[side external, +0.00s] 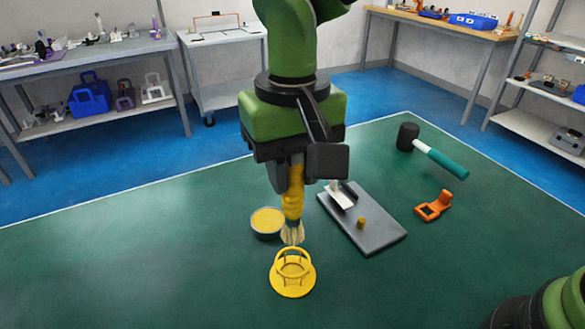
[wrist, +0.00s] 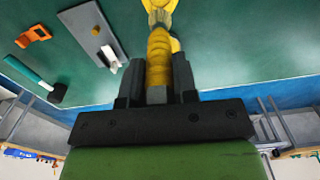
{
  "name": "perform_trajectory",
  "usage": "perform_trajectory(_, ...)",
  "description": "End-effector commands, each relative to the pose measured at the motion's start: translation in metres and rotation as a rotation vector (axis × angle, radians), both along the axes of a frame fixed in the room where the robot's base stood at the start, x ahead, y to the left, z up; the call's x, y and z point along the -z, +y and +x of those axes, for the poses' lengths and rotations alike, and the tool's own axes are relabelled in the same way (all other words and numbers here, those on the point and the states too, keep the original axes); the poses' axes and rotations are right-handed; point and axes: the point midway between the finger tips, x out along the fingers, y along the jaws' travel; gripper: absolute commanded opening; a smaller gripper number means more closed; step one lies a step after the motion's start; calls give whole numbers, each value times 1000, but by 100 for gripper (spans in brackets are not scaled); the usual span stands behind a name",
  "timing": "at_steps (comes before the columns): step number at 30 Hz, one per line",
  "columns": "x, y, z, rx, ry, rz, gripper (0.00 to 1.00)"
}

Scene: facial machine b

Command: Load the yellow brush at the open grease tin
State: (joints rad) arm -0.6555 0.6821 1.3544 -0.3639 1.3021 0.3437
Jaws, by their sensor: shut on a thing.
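My gripper (side external: 294,180) is shut on the handle of the yellow brush (side external: 292,208), which hangs upright with its pale bristles pointing down. In the wrist view my gripper (wrist: 157,75) holds the brush (wrist: 159,48) between its two dark fingers. The open grease tin (side external: 267,221), round and dark-sided with yellow grease inside, stands on the green surface just left of the brush. The bristles are beside the tin in the picture, not seen inside it; whether they touch its rim I cannot tell. In the wrist view the tin is mostly hidden.
A yellow ring-shaped stand (side external: 292,275) is just in front of the bristles. A grey plate (side external: 372,229) with a metal piece and a small yellow peg lies to the right. An orange bracket (side external: 433,206) and a mallet (side external: 440,156) lie farther right. The green surface at left is clear.

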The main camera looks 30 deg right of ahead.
Motion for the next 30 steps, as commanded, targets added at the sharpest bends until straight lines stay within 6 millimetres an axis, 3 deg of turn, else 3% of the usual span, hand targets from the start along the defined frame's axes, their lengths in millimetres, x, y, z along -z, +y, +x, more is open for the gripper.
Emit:
perform_trajectory(5,4,-2,10,3,-44,-7,0)
perform_trajectory(12,17,-8,63,5,-278,-10,0)
perform_trajectory(15,20,-8,75,1,-333,-3,0)
perform_trajectory(30,66,-8,79,-1,-348,-2,0)
